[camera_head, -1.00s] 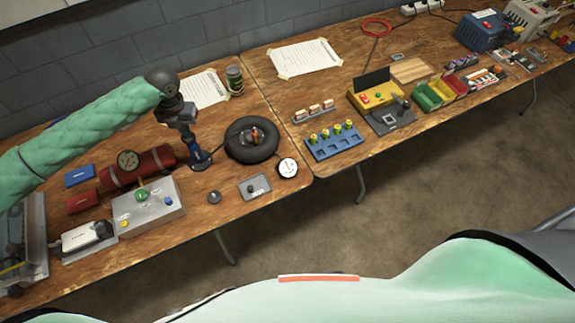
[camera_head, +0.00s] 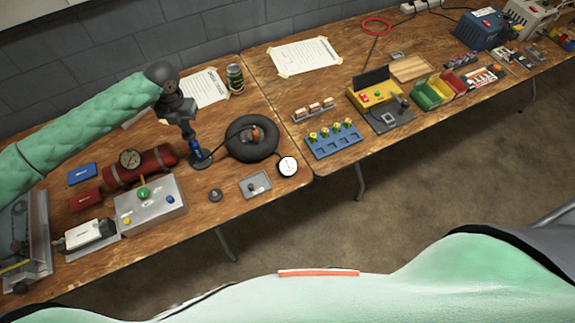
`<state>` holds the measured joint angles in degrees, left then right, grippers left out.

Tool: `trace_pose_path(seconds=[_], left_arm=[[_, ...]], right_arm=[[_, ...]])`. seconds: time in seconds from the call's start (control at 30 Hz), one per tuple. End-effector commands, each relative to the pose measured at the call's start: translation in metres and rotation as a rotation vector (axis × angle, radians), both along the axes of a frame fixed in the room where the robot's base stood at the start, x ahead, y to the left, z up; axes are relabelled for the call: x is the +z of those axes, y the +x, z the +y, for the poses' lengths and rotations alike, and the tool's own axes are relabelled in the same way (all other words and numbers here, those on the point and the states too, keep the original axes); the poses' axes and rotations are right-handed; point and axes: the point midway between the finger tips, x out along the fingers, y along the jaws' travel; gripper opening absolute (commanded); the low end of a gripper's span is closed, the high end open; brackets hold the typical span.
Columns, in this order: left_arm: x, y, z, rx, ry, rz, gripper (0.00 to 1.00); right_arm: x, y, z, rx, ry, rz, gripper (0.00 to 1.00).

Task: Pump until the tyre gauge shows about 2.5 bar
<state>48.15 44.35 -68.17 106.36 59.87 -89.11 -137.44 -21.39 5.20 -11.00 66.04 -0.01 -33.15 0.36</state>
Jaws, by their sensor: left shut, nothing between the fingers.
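The black tyre (camera_head: 237,150) lies on the left table with an orange-and-grey part at its centre. A round white gauge (camera_head: 288,166) sits at its lower right; its needle is too small to read. A blue upright pump (camera_head: 196,150) with a dark base stands left of the tyre. My left gripper (camera_head: 186,128) is shut and empty, pointing down at the top of the pump. It hides the pump's handle, and I cannot tell whether they touch. My right gripper is out of view.
A red cylinder with a dial (camera_head: 155,160) and a grey button box (camera_head: 155,205) stand left of the pump. A can (camera_head: 235,78) and a taped sheet (camera_head: 205,90) are behind. A grey plate with a knob (camera_head: 255,185) lies in front of the tyre.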

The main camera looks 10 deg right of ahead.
Motion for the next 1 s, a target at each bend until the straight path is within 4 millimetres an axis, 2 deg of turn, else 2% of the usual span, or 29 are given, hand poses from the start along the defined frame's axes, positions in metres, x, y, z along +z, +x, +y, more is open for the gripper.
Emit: trace_pose_path(seconds=[0.67,1.0], left_arm=[[-0.034,0.0,0.0,0.001,0.0,0.002,0.0],[-0.016,0.0,0.0,0.0,0.0,0.001,0.0]], right_arm=[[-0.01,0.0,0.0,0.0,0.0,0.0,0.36],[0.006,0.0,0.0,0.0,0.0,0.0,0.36]])
